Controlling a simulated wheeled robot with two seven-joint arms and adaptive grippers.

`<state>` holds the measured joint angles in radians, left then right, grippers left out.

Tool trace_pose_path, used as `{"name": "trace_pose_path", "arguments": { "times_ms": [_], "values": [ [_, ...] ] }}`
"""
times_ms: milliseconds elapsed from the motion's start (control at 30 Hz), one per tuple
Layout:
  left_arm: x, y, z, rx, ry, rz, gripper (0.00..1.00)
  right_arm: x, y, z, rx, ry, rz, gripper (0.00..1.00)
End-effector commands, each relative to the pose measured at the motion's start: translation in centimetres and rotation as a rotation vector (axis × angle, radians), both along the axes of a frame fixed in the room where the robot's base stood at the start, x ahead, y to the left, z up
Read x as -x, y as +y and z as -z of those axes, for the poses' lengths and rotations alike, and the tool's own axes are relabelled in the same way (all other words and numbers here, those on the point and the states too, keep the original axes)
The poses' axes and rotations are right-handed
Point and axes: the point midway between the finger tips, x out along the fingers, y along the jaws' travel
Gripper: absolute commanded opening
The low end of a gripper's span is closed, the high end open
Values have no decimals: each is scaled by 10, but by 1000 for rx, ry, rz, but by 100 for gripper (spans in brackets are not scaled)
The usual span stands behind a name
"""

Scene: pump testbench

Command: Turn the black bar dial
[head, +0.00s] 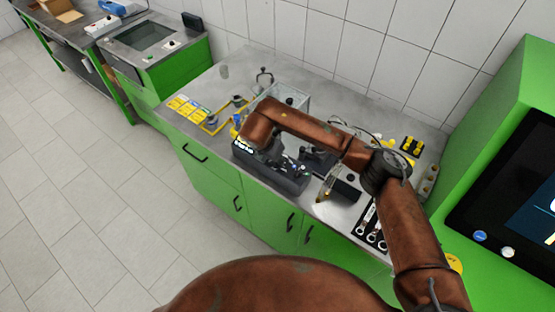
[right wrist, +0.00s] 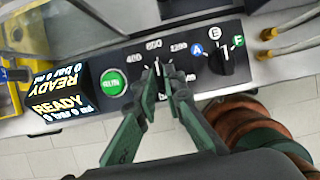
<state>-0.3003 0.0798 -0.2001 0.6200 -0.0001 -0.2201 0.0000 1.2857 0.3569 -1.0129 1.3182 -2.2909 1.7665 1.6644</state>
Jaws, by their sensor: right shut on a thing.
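In the right wrist view the black bar dial (right wrist: 158,70) sits on a black panel, with the marks 400, 800 and 1200 around it and "bar" lettering partly covered below. My right gripper (right wrist: 162,76) reaches up from below and is shut on this dial, a green finger on each side. The fingers hide most of the dial. In the head view my right arm arches over the testbench (head: 270,176) and its front panel. The contact is too small and covered to make out there. My left gripper is in neither view.
Left of the dial are a green RUN button (right wrist: 113,82) and a display (right wrist: 60,100) reading READY. To the right is a second black knob (right wrist: 226,62) marked A, E and F. Wrenches (head: 370,232) and yellow parts lie on the bench. Open floor lies in front.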

Motion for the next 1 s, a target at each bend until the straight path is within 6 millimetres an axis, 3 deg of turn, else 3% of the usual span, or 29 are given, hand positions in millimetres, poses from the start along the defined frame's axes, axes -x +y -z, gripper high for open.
{"name": "trace_pose_path", "arguments": {
  "times_ms": [500,533,733,1000],
  "values": [
    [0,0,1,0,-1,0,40,-1,2,-3,-4,-3,14,0],
    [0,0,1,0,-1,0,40,-1,2,-3,-4,-3,14,11],
    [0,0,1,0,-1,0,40,0,1,-1,-2,-2,15,25],
    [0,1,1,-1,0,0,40,0,1,-1,-1,-1,16,27]
  ]
}}
